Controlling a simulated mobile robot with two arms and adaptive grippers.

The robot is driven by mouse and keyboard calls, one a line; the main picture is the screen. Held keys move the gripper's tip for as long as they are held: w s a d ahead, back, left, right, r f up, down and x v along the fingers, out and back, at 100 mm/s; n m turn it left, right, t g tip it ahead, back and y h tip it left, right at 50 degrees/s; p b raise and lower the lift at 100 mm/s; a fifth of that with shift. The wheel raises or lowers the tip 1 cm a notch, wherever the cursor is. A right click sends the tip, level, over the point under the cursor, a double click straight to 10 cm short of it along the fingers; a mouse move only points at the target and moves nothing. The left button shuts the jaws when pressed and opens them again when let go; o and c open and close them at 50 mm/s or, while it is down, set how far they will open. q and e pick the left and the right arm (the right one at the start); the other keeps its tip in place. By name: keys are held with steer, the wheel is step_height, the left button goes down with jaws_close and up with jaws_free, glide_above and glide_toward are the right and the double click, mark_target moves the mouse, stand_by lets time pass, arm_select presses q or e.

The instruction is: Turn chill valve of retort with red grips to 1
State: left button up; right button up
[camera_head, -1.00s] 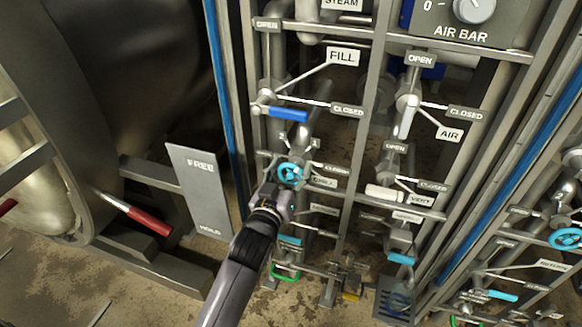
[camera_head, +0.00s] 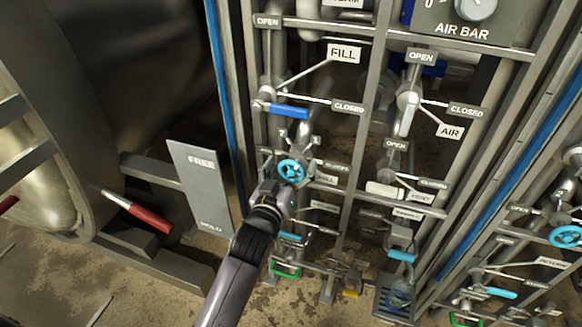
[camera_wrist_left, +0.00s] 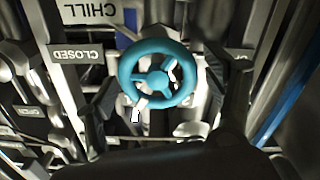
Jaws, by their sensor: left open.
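The chill valve is a cyan handwheel (camera_head: 291,171) on the pipe panel, below the FILL valve. In the left wrist view the wheel (camera_wrist_left: 150,46) faces me, with an upside-down CHILL label (camera_wrist_left: 88,12) beyond it. White marks lie near its hub and lower rim; I cannot read a setting. My left gripper (camera_head: 276,190) is close in front of the wheel. In the left wrist view its open fingers (camera_wrist_left: 165,93) stand left and right of the wheel, with gaps to the rim. My right gripper is not in view. A red grip (camera_head: 145,219) sits on the retort at the left.
A blue FILL lever (camera_head: 288,112) is above the wheel. The AIR valve handle (camera_head: 407,119) and panel rails are to its right. A FREE plate (camera_head: 200,185) stands left of my arm. Another cyan handwheel (camera_head: 566,237) is at the far right.

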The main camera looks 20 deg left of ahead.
arm_select(q)
steer(key=s, duration=1.2)
steer(key=shift+a, duration=0.2)
steer(key=shift+f, duration=0.15)
